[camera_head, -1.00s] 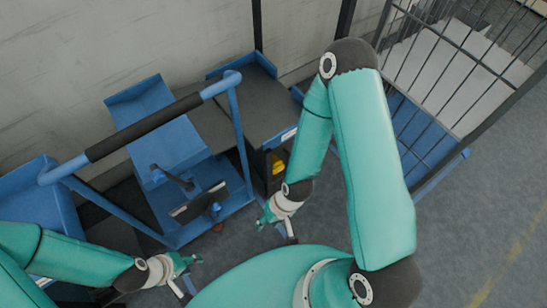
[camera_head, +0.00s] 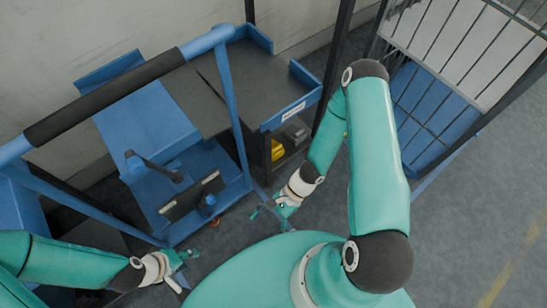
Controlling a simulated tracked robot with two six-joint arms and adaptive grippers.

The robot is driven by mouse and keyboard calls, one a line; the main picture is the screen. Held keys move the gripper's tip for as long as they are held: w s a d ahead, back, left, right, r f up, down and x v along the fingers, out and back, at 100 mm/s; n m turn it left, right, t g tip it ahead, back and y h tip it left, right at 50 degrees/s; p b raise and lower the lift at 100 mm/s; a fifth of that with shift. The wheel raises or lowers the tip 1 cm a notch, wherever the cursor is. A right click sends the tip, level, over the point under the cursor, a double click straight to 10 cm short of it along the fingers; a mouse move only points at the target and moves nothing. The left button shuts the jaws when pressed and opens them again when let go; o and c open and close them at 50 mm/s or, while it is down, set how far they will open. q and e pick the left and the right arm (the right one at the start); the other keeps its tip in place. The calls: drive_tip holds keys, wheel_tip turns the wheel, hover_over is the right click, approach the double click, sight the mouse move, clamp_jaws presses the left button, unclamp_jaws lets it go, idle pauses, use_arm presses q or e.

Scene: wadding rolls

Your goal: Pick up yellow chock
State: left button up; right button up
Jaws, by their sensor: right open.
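The yellow chock (camera_head: 277,150) sits on a low shelf under the dark-topped blue station, right of the blue cart's upright. A grey block (camera_head: 294,132) lies beside it. My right gripper (camera_head: 268,211) is open and empty, in front of and below the chock in the picture, apart from it. My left gripper (camera_head: 186,268) is low at the left, near the cart's base and well away from the chock; its fingers are too small to read.
A blue cart (camera_head: 228,100) with a black-gripped handle stands at the left. The station's blue lip (camera_head: 291,108) overhangs the shelf. A dark post (camera_head: 336,70) and a wire cage (camera_head: 440,95) stand to the right. The grey floor (camera_head: 470,215) at right is clear.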

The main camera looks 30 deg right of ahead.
drive_tip(key=w+d+f+m+t+y+b, duration=0.1)
drive_tip(key=w+d+f+m+t+b, duration=0.35)
drive_tip(key=w+f+m+t, duration=0.35)
drive_tip(key=m+t+h+b, duration=0.7)
drive_tip(key=m+h, duration=0.3)
drive_tip(key=m, duration=0.1)
approach(279, 154)
drive_tip(key=b+x, duration=0.2)
drive_tip(key=x, duration=0.4)
drive_tip(key=shift+w+a+b, duration=0.1)
drive_tip(key=shift+w+b, duration=0.15)
drive_tip(key=shift+b, duration=0.1)
drive_tip(key=b+x, duration=0.2)
drive_tip(key=x, duration=0.3)
drive_tip(key=shift+w+f+h, duration=0.1)
drive_tip(key=shift+w+h, duration=0.25)
drive_tip(key=shift+h, duration=0.05)
use_arm(q)
wheel_tip(279, 154, down, 19)
drive_tip(key=shift+f, duration=0.1)
